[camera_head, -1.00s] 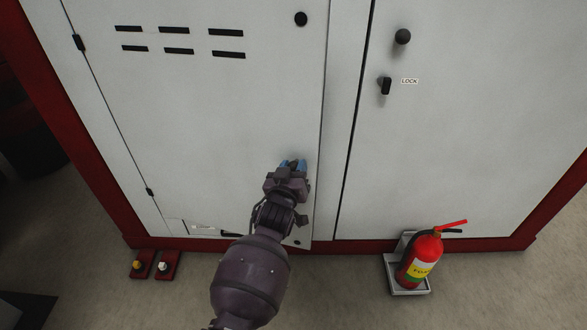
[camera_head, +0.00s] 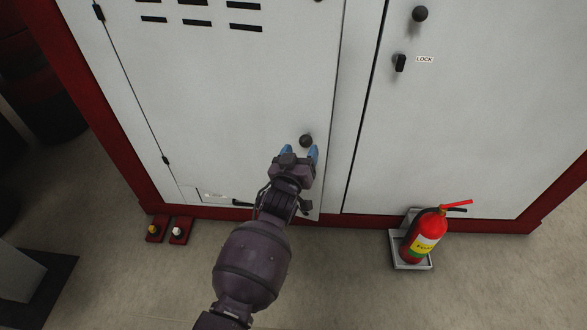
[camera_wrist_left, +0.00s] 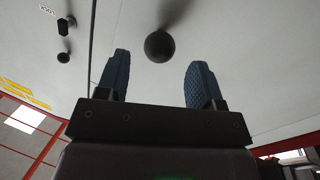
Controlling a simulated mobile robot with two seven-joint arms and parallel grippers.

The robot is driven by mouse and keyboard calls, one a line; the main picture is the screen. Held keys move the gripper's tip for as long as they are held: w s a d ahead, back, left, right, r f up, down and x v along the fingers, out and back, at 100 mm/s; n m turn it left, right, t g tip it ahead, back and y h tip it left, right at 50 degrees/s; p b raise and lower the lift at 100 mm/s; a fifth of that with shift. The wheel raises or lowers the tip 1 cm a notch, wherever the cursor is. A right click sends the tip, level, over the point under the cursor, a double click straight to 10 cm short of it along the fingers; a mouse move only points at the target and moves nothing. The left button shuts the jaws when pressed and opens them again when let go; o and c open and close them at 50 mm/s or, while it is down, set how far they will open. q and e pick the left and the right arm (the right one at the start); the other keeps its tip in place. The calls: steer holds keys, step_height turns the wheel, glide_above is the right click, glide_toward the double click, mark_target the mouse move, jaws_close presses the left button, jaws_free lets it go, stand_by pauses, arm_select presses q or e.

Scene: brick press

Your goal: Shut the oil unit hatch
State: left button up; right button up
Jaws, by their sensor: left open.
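The hatch (camera_head: 225,90) is a large pale grey door panel with dark vent slots, hinged along its left edge. Its lower right corner overlaps the red base strip; I cannot tell whether it lies flush. A round black knob (camera_head: 306,140) is on its lower right part. My left gripper (camera_head: 300,152) is open, its blue fingertips just short of the knob and apart from it. In the left wrist view the knob (camera_wrist_left: 160,46) appears beyond the gap between the two fingers (camera_wrist_left: 158,75), with nothing held. My right gripper is not in view.
A second grey door (camera_head: 460,120) with a knob and a black lock handle (camera_head: 400,62) is at the right. A red fire extinguisher (camera_head: 424,236) stands in a tray on the floor. Floor in front is otherwise mostly open.

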arm_select(q)
steer(key=p+v, duration=0.1)
steer(key=v, duration=0.5)
steer(key=shift+p, duration=0.35)
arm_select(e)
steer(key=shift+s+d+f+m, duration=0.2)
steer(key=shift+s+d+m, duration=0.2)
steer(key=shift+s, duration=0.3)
